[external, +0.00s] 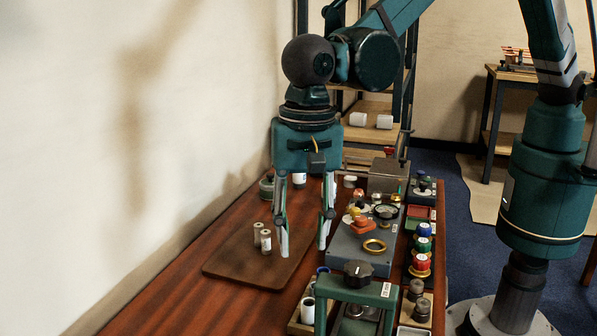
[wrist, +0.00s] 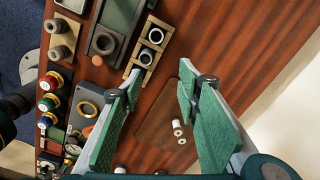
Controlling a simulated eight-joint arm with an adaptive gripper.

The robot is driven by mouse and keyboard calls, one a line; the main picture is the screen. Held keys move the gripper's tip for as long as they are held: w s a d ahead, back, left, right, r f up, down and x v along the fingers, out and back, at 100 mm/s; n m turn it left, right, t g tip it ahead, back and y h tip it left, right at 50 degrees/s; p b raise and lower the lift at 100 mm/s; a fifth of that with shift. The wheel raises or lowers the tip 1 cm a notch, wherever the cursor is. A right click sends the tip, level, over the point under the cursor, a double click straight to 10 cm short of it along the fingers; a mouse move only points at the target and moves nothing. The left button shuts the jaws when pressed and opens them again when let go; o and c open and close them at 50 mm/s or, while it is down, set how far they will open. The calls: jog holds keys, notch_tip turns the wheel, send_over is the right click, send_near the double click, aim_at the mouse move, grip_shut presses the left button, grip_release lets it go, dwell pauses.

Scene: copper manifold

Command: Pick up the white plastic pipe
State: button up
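Two small whitish cylinders (external: 266,241) stand close together on the brown board (external: 228,269), left of my gripper. They also show in the wrist view (wrist: 177,126), between the lines of my fingers. I cannot tell for sure whether one is the white plastic pipe. My gripper (external: 303,243) is open and points down over the board, with nothing between its green-padded fingers. In the wrist view the open fingertips (wrist: 160,86) are wide apart. Another white cylinder (external: 299,181) is partly hidden behind my gripper.
A grey fixture (external: 345,252) with knobs and a brass ring stands right of the board. A green-framed box with a black knob (external: 358,274) is in front. A wooden holder (wrist: 136,56) has round-mouthed pieces. White cylinders (external: 384,122) lie on the back shelf. The wall is at left.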

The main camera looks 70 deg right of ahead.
send_over(308, 303)
jog(key=shift+m, duration=0.4)
jog(key=f, duration=0.4)
jog(key=shift+s+a+f, duration=0.1)
jog(key=shift+s+a, duration=0.05)
jog(key=shift+a, duration=0.05)
jog(key=shift+f, duration=1.3)
jog(key=shift+d+f+b, duration=0.2)
jog(key=shift+f+b, duration=0.55)
jog(key=shift+f, duration=1.85)
jog(key=c, duration=0.8)
